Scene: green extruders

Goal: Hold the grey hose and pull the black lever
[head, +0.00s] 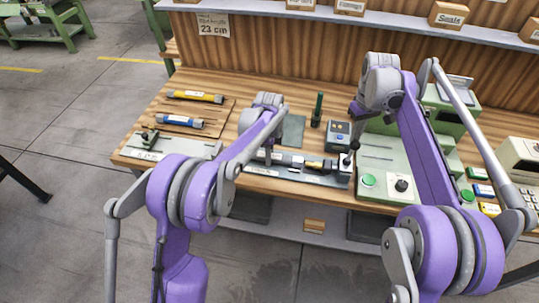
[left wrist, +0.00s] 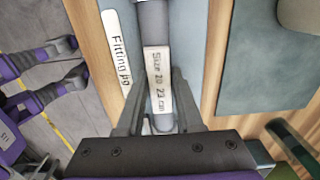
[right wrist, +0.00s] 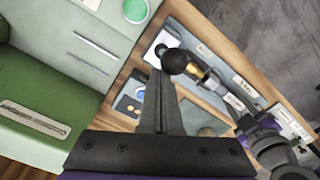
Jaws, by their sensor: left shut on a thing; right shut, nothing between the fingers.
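The grey hose (left wrist: 153,22) lies along the fitting jig and carries a white label reading "Size 20 23 cm" (left wrist: 158,80). My left gripper (left wrist: 158,100) is shut on the hose at this label; in the head view my arm hides most of the grip. The black lever (head: 347,161) stands at the right end of the jig (head: 290,178). Its round black knob (right wrist: 175,61) shows close to the tips of my right gripper (right wrist: 160,74). That gripper is shut and empty, beside the knob; I cannot tell whether they touch. A brass-coloured fitting (right wrist: 194,72) lies near the lever.
A green-grey machine with a green button (head: 368,180) and a black knob (head: 402,185) stands right of the jig. A blue-grey control box (head: 338,134) and a dark green upright cylinder (head: 317,110) stand behind. Other hoses (head: 182,121) lie at the left.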

